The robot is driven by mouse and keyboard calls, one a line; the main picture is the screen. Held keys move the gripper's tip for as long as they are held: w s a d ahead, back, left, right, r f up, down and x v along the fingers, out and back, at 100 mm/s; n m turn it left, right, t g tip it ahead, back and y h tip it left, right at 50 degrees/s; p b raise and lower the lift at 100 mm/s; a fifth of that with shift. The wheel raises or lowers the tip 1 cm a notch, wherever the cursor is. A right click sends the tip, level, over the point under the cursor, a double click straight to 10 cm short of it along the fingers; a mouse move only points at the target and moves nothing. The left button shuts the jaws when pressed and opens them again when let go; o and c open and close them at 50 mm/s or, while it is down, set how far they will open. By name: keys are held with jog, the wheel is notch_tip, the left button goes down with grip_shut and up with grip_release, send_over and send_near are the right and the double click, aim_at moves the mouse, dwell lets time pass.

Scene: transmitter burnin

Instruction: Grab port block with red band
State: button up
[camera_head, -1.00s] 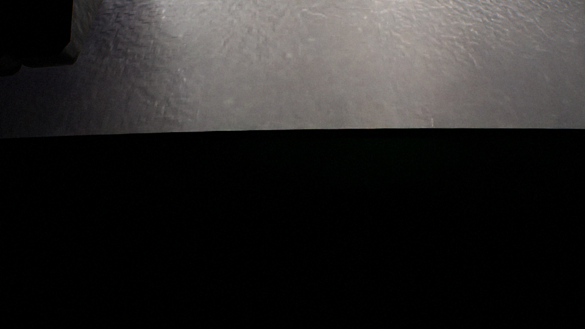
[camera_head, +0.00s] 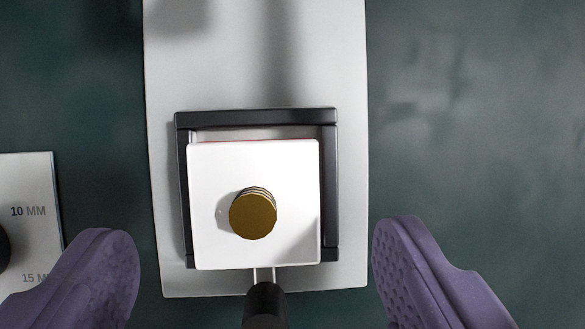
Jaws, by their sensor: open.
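A white square block (camera_head: 215,170) with a round brass knob (camera_head: 253,214) on top sits inside a black square frame (camera_head: 330,180). A thin red edge shows along the block's far side; the rest of any band is hidden by its top face. The frame lies on a pale plate (camera_head: 255,60). My gripper (camera_head: 257,262) is open, with one purple padded finger on each side of the block, both apart from it and nearer the bottom of the picture.
A black cylindrical part (camera_head: 264,305) with two thin metal pins stands at the near side of the block. A light plate marked "10 MM" (camera_head: 28,212) lies at left, close to the left finger. The dark green surface (camera_head: 470,110) at right is clear.

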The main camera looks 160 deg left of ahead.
aim_at(251, 235)
jog(key=b+x, duration=0.1)
jog(key=x, duration=0.2)
jog(key=shift+w+d+f, duration=0.1)
jog(key=shift+w+f, duration=0.05)
jog(key=shift+f, duration=0.15)
jog(key=shift+r, duration=0.1)
jog(key=c, duration=1.4)
jog(key=shift+c, duration=0.2)
jog(key=shift+r, duration=0.15)
